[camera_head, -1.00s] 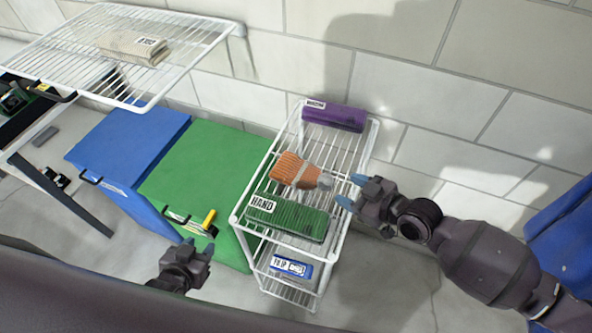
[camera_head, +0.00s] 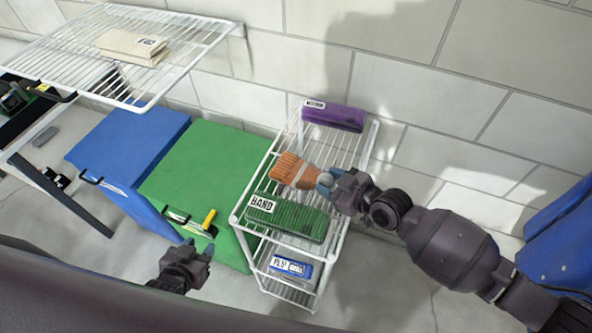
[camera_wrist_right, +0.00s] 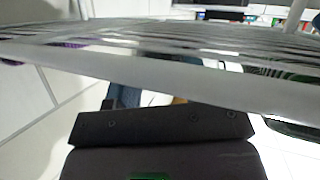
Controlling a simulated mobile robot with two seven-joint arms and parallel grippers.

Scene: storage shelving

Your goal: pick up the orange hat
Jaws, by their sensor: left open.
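The orange hat (camera_head: 288,168), with a grey band and a pale tip, lies on the top of the white wire rack (camera_head: 243,190). My right gripper (camera_head: 325,181) is at the hat's pale right end, its blue fingertips overlapping that end. Whether the fingers are closed on it is unclear. In the right wrist view, a blue finger (camera_wrist_right: 126,97) shows below the rack's white rail (camera_wrist_right: 170,75), which hides most of the view ahead; the hat is not clearly visible there. My left gripper (camera_head: 187,252) is open and empty at the lower left, far from the hat.
On the rack's top, a green bundle (camera_head: 290,219) lies in front of the hat and a purple roll (camera_head: 335,117) behind it. A blue packet (camera_head: 291,267) is on the lower shelf. A green box (camera_head: 200,165) stands left; a block wall is behind.

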